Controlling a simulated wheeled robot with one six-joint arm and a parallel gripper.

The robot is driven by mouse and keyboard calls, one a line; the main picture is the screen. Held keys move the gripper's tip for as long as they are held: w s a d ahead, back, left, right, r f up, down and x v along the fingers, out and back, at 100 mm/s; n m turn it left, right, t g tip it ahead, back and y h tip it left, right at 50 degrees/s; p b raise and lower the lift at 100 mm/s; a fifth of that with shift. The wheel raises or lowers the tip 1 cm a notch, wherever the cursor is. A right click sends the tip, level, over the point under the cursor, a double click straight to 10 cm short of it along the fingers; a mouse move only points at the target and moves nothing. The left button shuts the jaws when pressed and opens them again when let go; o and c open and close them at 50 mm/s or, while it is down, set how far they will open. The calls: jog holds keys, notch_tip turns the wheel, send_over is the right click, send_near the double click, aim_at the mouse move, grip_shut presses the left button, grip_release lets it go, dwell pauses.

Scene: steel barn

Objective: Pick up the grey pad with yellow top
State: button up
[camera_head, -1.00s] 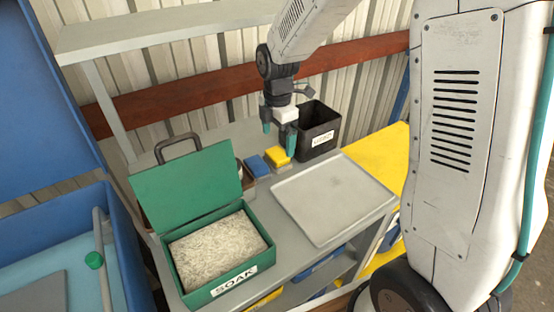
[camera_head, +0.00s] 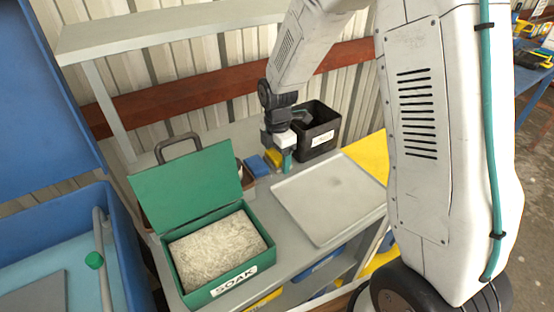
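The pad with the yellow top (camera_head: 273,157) lies on the grey bench, just right of a blue-topped pad (camera_head: 257,166). My gripper (camera_head: 278,158) is down at the yellow-topped pad and covers part of it. One teal finger (camera_head: 287,163) shows at the pad's right side. The other finger is not clearly visible, so I cannot tell if the gripper is open or shut on the pad.
A black bin (camera_head: 318,140) stands close behind and right of my gripper. A grey tray (camera_head: 328,200) lies in front to the right. A green SOAK box (camera_head: 215,283) with an open lid stands at the front left. A shelf (camera_head: 170,30) runs above.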

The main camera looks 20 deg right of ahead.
aim_at(277, 153)
jog(key=c, duration=0.4)
jog(key=shift+r, duration=0.1)
jog(key=shift+r, duration=0.6)
notch_tip(277, 153, up, 2)
jog(key=shift+r, duration=0.25)
jog(key=s, duration=1)
jog(key=s+r, duration=0.1)
jog(key=s, duration=0.5)
jog(key=shift+o, duration=0.7)
